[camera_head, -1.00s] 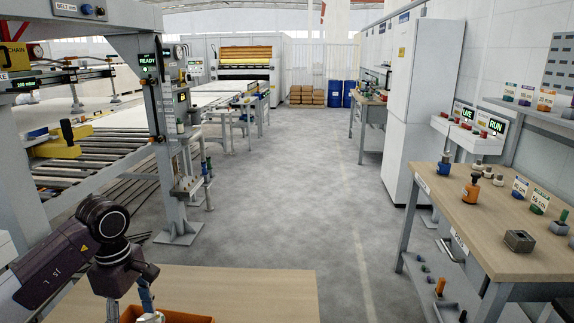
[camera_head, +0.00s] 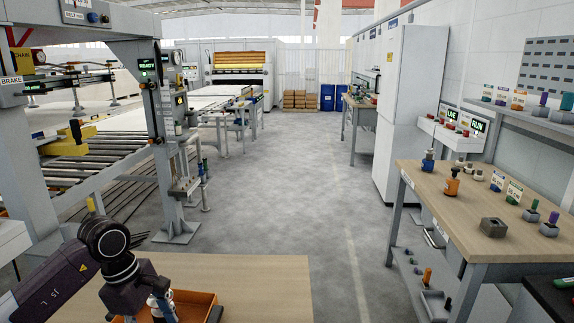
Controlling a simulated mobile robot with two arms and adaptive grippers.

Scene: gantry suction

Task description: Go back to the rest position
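My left arm comes in at the lower left. Its wrist bends down over the near wooden table, and my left gripper (camera_head: 163,307) is at the bottom edge beside or over an orange tray (camera_head: 203,297). Its fingertips are cut off by the picture edge, so I cannot see whether it is open or shut or holds anything. My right gripper is not in view.
The near wooden table (camera_head: 270,285) is bare right of the tray. A wooden workbench (camera_head: 450,200) with several small fixtures stands at the right. A gantry post (camera_head: 167,150) and roller conveyor (camera_head: 85,170) stand at the left. The grey floor (camera_head: 290,200) between is clear.

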